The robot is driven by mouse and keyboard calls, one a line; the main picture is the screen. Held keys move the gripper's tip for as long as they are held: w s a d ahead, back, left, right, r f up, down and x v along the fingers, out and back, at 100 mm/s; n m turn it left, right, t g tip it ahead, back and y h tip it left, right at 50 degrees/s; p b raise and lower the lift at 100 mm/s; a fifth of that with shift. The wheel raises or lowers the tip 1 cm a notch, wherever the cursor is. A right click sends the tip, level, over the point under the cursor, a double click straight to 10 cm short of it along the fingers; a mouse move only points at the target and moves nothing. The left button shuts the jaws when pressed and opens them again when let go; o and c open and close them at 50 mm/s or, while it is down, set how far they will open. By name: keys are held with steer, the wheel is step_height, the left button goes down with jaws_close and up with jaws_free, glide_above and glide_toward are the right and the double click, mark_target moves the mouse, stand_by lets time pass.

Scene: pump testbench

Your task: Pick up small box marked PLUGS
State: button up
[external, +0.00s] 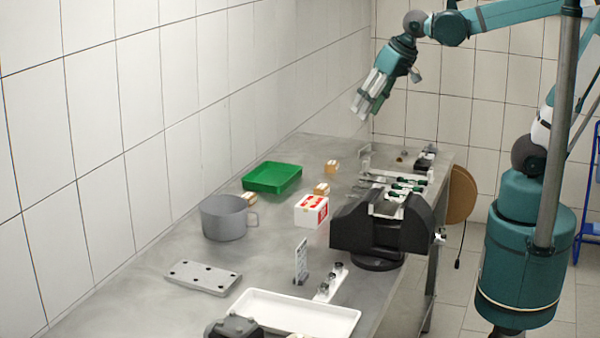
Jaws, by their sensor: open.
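Several small tan boxes with pale labels sit on the grey bench: one small box (331,167) right of the green tray, one small box (321,189) nearer the middle, and one small box (249,198) behind the grey pot. Their print is too small to read, so I cannot tell which is marked PLUGS. A larger white and red box (312,210) stands in front of the middle one. My gripper (368,108) is open and empty, pointing down and held high above the far end of the bench, apart from all the boxes.
A green tray (272,178) and a grey pot (224,219) stand along the wall side. A black vise (376,230) and tools occupy the right edge. A drilled plate (203,278) and white tray (292,316) lie in front. The tiled wall bounds the left.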

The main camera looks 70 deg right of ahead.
steer(key=w+a+m+g, duration=0.15)
steer(key=w+m, duration=0.25)
steer(key=w, duration=0.8)
steer(key=m+g+h, duration=0.1)
steer(key=m+g, duration=0.3)
steer(key=m, duration=0.6)
glide_above(247, 195)
steer(key=a, duration=0.1)
step_height(247, 195, down, 23)
steer(key=shift+s+a+f, duration=0.1)
steer(key=shift+s+f, duration=0.05)
steer(key=shift+w+f+m+h, duration=0.3)
steer(key=shift+f+m, duration=0.1)
steer(key=shift+f, duration=0.15)
steer(key=shift+f, duration=1.25)
steer(key=shift+s+d+f+p, duration=0.1)
steer(key=shift+d+f, duration=0.1)
steer(key=shift+f, duration=0.65)
steer(key=shift+d+f+p, duration=0.1)
steer(key=shift+d+f, duration=0.15)
steer(key=shift+f, duration=0.6)
steer(key=shift+s+d+f+p, duration=0.1)
steer(key=shift+d+f, duration=0.1)
steer(key=shift+f, duration=0.65)
